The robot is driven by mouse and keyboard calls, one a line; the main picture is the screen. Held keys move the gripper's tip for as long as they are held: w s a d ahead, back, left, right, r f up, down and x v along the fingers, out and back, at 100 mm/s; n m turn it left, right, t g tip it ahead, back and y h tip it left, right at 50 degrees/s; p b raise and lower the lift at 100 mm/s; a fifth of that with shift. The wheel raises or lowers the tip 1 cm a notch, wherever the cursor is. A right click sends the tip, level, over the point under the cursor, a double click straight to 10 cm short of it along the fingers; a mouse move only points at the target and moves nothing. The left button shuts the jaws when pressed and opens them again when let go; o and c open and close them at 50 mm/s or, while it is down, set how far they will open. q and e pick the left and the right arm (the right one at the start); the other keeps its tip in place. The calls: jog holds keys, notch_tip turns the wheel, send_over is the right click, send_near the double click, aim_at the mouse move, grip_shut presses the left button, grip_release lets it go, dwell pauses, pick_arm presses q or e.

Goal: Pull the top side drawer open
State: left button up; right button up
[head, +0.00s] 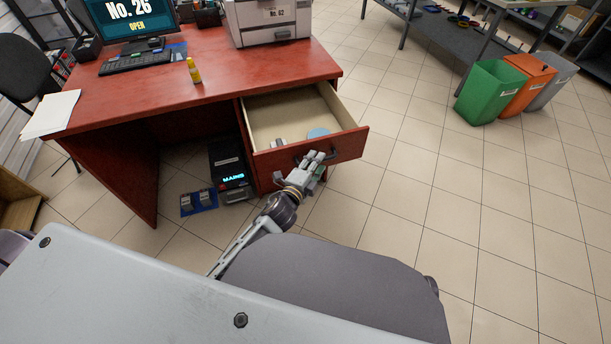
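The top side drawer (343,146) of the red desk (237,63) is pulled well out. Its pale inside shows a round blue item (318,133) and a small grey item near the front panel. My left gripper (315,160) is at the dark handle on the drawer's front. Its fingers overlap the handle, but I cannot tell whether they are closed around it. My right gripper is not in view.
A printer (268,22), a yellow bottle (194,71), a keyboard (135,62) and a monitor stand on the desk. A black box (229,165) sits under it. Green (490,92), orange and grey bins stand at the right. Tiled floor right of the drawer is clear.

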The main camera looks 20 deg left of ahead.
pick_arm(q)
jog(key=v, duration=1.1)
jog(key=shift+s, duration=0.4)
dwell(0.4)
dwell(0.5)
